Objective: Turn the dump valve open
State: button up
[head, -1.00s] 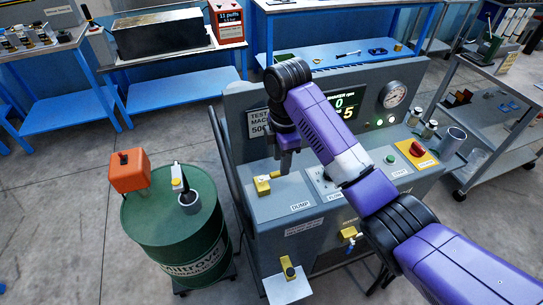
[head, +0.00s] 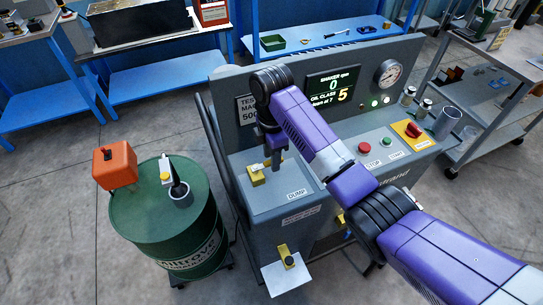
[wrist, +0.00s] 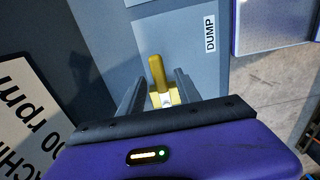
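The dump valve (head: 257,175) is a yellow block with a lever on the grey machine's left top, beside the "DUMP" label (head: 297,194). In the wrist view its yellow lever (wrist: 156,70) points away from my gripper, towards the top of the picture. My gripper (head: 275,163) is over the valve from above, and partly hides the lever in the head view. In the wrist view my gripper (wrist: 159,80) is open, with one finger on each side of the lever and a gap showing. I cannot tell how deep the fingers reach.
The machine's display (head: 333,87) reads shaker rpm 0 and oil class 5, start at 7. A red stop button (head: 364,147) and a red switch (head: 413,129) sit to the right. A green drum (head: 165,220) stands left, a lower yellow valve (head: 286,256) in front.

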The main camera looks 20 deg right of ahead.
jog(key=shift+f, duration=0.15)
grip_shut()
dwell(1.4)
